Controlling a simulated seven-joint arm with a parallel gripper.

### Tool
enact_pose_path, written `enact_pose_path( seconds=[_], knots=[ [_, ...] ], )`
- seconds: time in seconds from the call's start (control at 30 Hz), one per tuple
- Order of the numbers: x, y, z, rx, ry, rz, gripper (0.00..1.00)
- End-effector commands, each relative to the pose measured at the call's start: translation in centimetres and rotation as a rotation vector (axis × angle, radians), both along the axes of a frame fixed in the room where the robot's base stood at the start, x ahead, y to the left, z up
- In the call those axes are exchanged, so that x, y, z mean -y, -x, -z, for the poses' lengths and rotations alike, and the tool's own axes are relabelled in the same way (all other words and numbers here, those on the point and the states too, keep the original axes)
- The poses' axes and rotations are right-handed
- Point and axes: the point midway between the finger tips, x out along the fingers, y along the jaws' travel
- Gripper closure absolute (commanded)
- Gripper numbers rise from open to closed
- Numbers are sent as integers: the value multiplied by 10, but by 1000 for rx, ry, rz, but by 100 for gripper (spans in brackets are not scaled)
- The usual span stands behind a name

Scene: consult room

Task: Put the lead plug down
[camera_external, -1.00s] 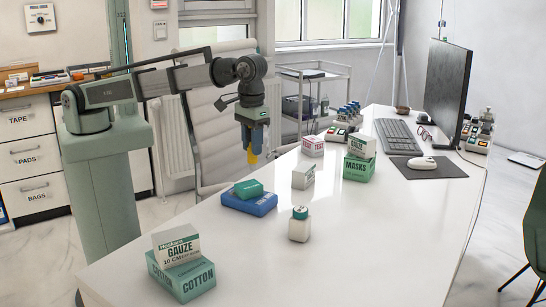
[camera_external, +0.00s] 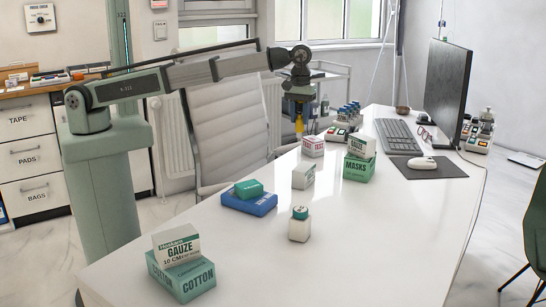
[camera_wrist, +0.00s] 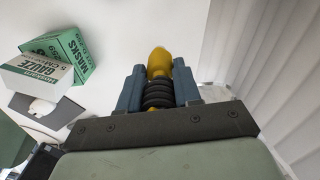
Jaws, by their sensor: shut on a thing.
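My gripper (camera_external: 299,112) hangs above the far side of the white desk, near its back edge. Its blue fingers (camera_wrist: 157,88) are shut on the lead plug (camera_wrist: 159,63), a yellow piece with a black ribbed collar. In the external view the yellow end of the plug (camera_external: 299,127) points down below the fingers. The lower part of the plug is hidden between the fingers in the wrist view.
A rack of vials (camera_external: 346,117) stands behind. The desk's front right is clear.

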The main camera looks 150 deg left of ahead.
Motion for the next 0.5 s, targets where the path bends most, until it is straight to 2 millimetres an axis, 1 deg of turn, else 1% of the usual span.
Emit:
enact_pose_path(
  seconds=[0.03,0.2,0.33,0.43,0.5],
  knots=[
    [-4,-6,-1,1,-1,-29,97],
    [-5,-7,-1,3,-4,-133,97],
    [-5,-7,-1,4,-5,-182,97],
    [-4,-7,5,3,-5,-197,97],
    [-4,-7,12,2,-4,-199,97]
  ],
)
